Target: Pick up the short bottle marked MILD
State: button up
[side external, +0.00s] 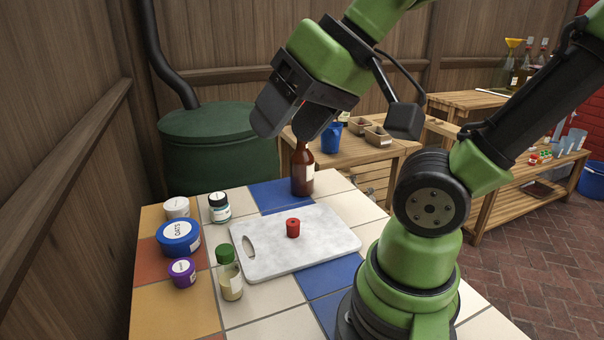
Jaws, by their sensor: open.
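My gripper (286,130) is open and empty, high over the back of the tiled table. A brown bottle (302,176) stands upright below its right finger; the bottle's top is partly hidden behind that finger, and I cannot tell whether they touch. A short clear bottle (230,279) with a green cap and pale yellowish contents stands upright at the front left of the cutting board, well below my gripper. A small jar (219,207) with a dark lid stands farther back. I cannot read MILD on any label from here.
A white cutting board (306,258) lies mid-table with a small red cylinder (293,228) on it. A blue OATS tub (178,238), a purple-lidded tub (182,273) and a white-lidded tub (176,208) stand at the left. A green barrel (215,150) is behind the table.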

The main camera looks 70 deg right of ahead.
jog(key=w+d+r+m+g+h, duration=0.1)
jog(key=w+d+r+m+h, duration=0.1)
jog(key=w+d, duration=0.65)
jog(key=m+g+h, duration=0.3)
jog(key=m, duration=0.1)
send_over(302, 165)
notch_tip(302, 165, down, 11)
jog(key=f, duration=0.1)
jog(key=d+f, duration=0.1)
jog(key=f, duration=0.2)
jog(key=shift+d, duration=0.25)
jog(key=shift+s+x, duration=0.2)
jog(key=shift+x, duration=2.6)
grip_shut()
